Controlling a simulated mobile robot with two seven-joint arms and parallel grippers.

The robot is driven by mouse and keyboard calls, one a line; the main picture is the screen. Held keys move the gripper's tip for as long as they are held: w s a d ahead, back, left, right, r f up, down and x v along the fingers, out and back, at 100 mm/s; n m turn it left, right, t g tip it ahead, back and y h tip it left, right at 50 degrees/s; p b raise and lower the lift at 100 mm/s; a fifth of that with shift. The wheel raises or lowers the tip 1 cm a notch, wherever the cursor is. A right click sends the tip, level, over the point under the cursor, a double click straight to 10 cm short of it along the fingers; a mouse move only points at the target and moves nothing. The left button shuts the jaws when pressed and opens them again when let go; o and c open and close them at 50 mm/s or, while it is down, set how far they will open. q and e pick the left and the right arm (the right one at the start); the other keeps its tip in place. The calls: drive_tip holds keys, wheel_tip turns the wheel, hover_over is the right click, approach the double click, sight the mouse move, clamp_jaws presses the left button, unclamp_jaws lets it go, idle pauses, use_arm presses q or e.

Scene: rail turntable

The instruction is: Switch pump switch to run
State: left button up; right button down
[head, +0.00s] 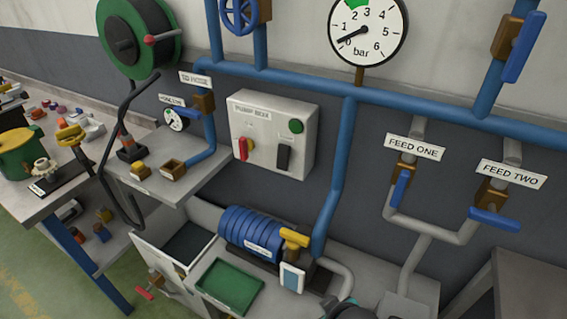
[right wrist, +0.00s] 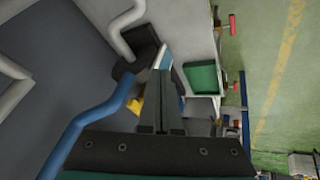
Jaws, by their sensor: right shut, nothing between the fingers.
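The pump box (head: 268,110) is a pale box on the dark lower wall, labelled PUMP BOX. On its front are a red lever (head: 243,148), a black upright switch handle (head: 284,157) and a round green button (head: 296,126). I cannot read any run or off marks by the handle. My right gripper (right wrist: 162,72) is shut and empty in the right wrist view, pointing down toward the pump area. In the head view, a dark and teal part of my right arm shows at the bottom edge, below the box and to its right. My left gripper is not in view.
Below the box are the blue pump motor (head: 250,228), a yellow handle (head: 294,237) and a green tray (head: 230,284). A blue pipe (head: 340,170) runs down just right of the box. A pressure gauge (head: 368,30) reads near 0. A shelf (head: 150,180) stands left.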

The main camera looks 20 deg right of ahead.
drive_tip(key=w+d+r+n+t+h+p, duration=0.1)
drive_tip(key=w+r+n+t, duration=0.2)
drive_tip(key=w+r, duration=0.3)
drive_tip(key=w+d+r+n+t+h, duration=0.1)
drive_tip(key=w+d+r+n+t, duration=0.2)
drive_tip(key=w, duration=0.6)
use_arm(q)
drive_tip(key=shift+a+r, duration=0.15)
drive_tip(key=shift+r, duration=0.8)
use_arm(e)
drive_tip(key=w+a+r+n+t+y, duration=0.3)
drive_tip(key=w+a+r+n+t, duration=0.1)
drive_tip(key=w+a+n, duration=0.2)
drive_tip(key=shift+w+a+n+t, duration=0.15)
drive_tip(key=shift+w+n+t, duration=0.25)
drive_tip(key=shift+n, duration=0.3)
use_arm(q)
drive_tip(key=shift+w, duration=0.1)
use_arm(e)
drive_tip(key=shift+w, duration=0.1)
